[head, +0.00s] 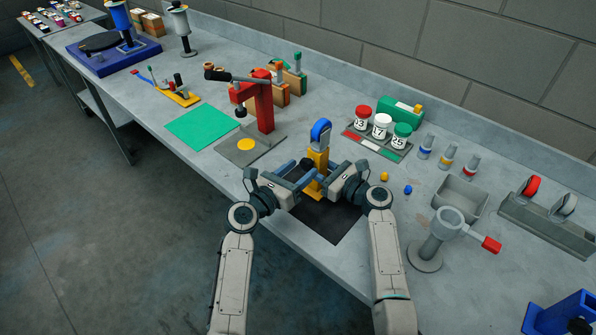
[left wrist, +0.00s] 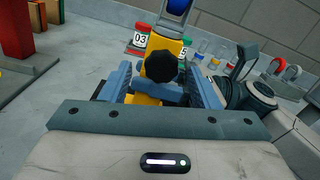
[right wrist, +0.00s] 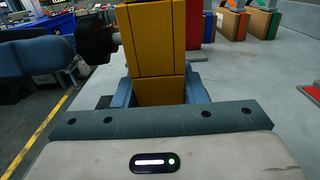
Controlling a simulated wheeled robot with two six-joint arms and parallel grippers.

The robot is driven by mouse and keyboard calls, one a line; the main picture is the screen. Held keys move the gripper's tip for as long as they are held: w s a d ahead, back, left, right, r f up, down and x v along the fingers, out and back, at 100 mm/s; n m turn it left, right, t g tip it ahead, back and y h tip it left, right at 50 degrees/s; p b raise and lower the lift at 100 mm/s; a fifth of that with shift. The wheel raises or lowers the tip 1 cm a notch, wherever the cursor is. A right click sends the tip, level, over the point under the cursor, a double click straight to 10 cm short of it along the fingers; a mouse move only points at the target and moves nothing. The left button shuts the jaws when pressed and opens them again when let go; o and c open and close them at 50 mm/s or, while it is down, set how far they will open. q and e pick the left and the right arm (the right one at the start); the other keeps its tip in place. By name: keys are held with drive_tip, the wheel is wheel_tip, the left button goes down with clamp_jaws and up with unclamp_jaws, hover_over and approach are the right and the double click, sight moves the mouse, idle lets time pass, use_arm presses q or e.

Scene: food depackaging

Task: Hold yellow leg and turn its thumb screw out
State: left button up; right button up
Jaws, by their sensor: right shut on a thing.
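The yellow leg (head: 318,160) stands upright on the black mat (head: 331,221) and has a blue top (head: 321,131). Its black thumb screw (left wrist: 162,67) sticks out of the side facing my left gripper; it also shows in the right wrist view (right wrist: 97,39). My right gripper (right wrist: 158,93) is shut on the lower part of the yellow leg, one finger on each side. My left gripper (left wrist: 162,88) is open, its fingers spread wide to either side of the screw. In the right wrist view its fingertips look just short of the screw.
A red press-like stand (head: 264,105) is to the left, with a green mat (head: 202,123) beyond it. Numbered jars (head: 381,126) stand behind the leg. A yellow piece (head: 384,176) and a blue piece (head: 408,190) lie right of my right gripper, near a grey bin (head: 460,200).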

use_arm(q)
drive_tip(key=v, duration=1.2)
drive_tip(key=shift+d, duration=0.1)
use_arm(e)
drive_tip(key=o, duration=1.4)
drive_tip(key=shift+a, duration=0.1)
